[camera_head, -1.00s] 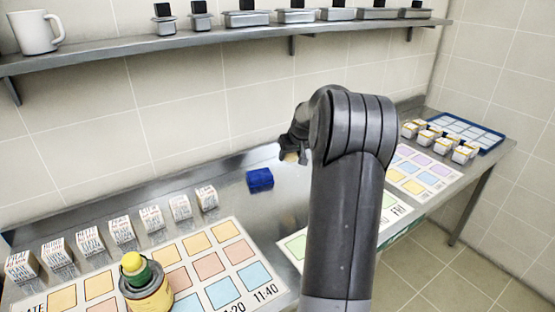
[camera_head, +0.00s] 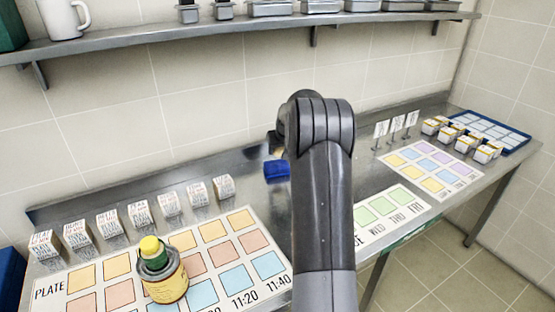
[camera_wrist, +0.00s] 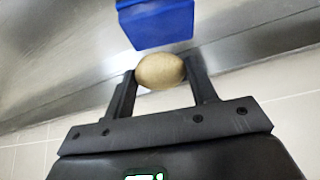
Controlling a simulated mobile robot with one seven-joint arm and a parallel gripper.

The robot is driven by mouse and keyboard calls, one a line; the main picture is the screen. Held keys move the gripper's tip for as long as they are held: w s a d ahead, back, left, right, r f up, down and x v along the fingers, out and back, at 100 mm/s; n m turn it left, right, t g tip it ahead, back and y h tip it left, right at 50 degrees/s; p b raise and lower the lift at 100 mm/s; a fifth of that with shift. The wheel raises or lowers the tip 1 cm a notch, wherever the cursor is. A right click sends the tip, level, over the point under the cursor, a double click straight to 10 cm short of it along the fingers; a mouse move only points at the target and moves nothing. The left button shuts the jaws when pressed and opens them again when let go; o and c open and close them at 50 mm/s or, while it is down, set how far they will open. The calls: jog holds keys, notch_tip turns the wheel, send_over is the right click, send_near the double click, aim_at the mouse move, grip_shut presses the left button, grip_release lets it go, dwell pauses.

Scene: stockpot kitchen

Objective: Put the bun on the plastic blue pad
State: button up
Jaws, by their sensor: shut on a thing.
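The bun (camera_wrist: 160,71) is a small tan oval held between the two fingers of my gripper (camera_wrist: 162,80) in the wrist view. The blue pad (camera_wrist: 157,25) is a small dark-blue block on the steel counter, just beyond the bun in that view, with a narrow gap showing between them. In the head view the blue pad (camera_head: 277,171) sits toward the back of the counter, left of my arm. My gripper (camera_head: 277,146) is mostly hidden behind my arm there, and the bun cannot be made out.
A yellow-and-green bottle (camera_head: 163,272) stands on the PLATE chart (camera_head: 50,289) at front left. Several printed cubes (camera_head: 140,213) line the counter behind it. White-and-yellow boxes (camera_head: 484,154) and a blue-rimmed tray (camera_head: 517,150) are at right. A shelf (camera_head: 230,42) runs above.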

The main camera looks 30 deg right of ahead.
aim_at(277, 166)
jog(key=shift+w+a+f, duration=0.3)
jog(key=shift+w+f, duration=0.1)
jog(key=shift+f, duration=1.9)
jog(key=shift+f, duration=0.2)
jog(key=o, duration=1)
jog(key=shift+o, duration=0.2)
